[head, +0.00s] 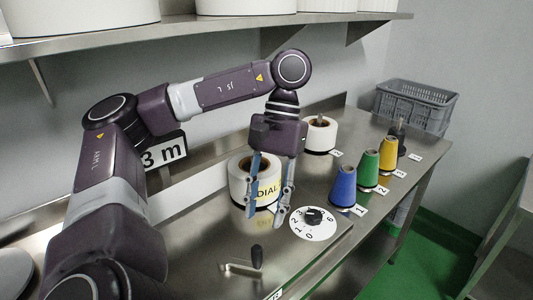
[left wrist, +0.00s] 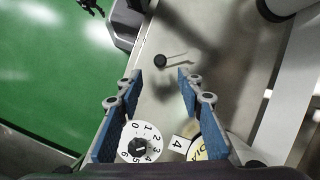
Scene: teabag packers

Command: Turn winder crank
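The winder crank has a black knob (head: 257,256) on a thin metal arm (head: 240,267), low on the steel bench front. In the left wrist view the crank knob (left wrist: 160,60) stands beyond the fingertips, near the middle between them. My left gripper (head: 266,216) is open and empty, its blue fingers pointing down above the bench beside the dial, behind the crank and apart from it. It also shows in the left wrist view (left wrist: 159,76). A dark gripper, apparently my right one (left wrist: 90,6), shows partly at the top left edge of that view; its opening is unclear.
A white numbered dial (head: 313,229) with a black pointer lies right of the left gripper. A white roll (head: 238,180) with a yellow DIAL label stands behind it. Blue (head: 343,187), green (head: 369,170) and yellow (head: 388,154) cones line the right side. A grey crate (head: 430,112) stands behind.

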